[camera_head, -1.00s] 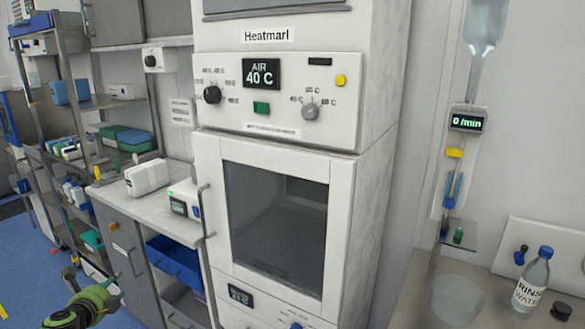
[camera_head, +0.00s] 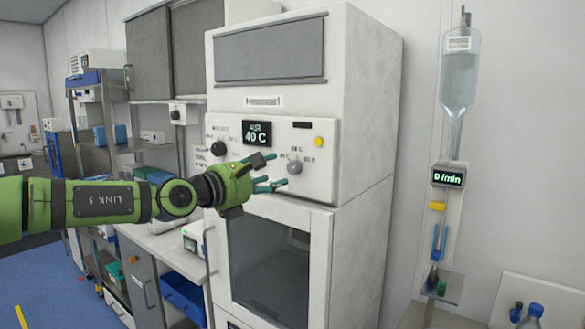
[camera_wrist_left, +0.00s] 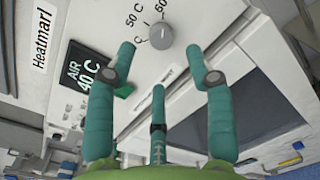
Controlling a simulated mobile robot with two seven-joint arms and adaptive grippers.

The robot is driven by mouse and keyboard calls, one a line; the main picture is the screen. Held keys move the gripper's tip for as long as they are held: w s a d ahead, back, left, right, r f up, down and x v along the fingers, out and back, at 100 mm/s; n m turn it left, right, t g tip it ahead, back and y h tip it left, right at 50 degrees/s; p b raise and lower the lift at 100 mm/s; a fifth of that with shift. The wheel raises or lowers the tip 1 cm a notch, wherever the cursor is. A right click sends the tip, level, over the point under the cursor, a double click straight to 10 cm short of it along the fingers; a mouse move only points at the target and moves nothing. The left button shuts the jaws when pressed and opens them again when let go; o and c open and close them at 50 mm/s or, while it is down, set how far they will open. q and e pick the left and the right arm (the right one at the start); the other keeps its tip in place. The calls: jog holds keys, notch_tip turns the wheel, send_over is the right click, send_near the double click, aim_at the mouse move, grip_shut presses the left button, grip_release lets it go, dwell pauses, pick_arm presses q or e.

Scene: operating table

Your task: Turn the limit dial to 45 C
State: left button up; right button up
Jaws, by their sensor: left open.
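The limit dial (camera_head: 294,167) is a round grey knob at the right of the white Heatmarl cabinet's control panel. It also shows in the wrist view (camera_wrist_left: 160,35), with temperature marks around it; I cannot tell surely which mark it points to. My left gripper (camera_head: 276,171) is open and empty in front of the panel, just left of the dial. In the wrist view its teal fingers (camera_wrist_left: 160,60) are spread, and the dial lies ahead between the two upper fingertips, seemingly apart from them. My right gripper is not in view.
The display (camera_head: 257,134) reads AIR 40 C. A black dial (camera_head: 218,148) and a yellow button (camera_head: 319,142) share the panel. The green button (camera_wrist_left: 124,90) shows beside a finger. The glass-windowed door (camera_head: 270,262) is below. A drip stand with a counter (camera_head: 447,177) stands right.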

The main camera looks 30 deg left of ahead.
aim_at(291, 167)
pick_arm(q)
jog(key=w, duration=0.2)
jog(key=w+p, duration=0.1)
jog(key=shift+w+d+p, duration=0.3)
jog(key=shift+w+d, duration=0.05)
jog(key=shift+d, duration=0.05)
jog(key=shift+w+p, duration=0.45)
jog(key=shift+w, duration=0.7)
jog(key=shift+d, duration=0.1)
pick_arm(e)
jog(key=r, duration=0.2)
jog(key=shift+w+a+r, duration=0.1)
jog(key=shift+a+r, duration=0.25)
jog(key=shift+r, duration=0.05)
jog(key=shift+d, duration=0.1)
pick_arm(q)
grip_shut()
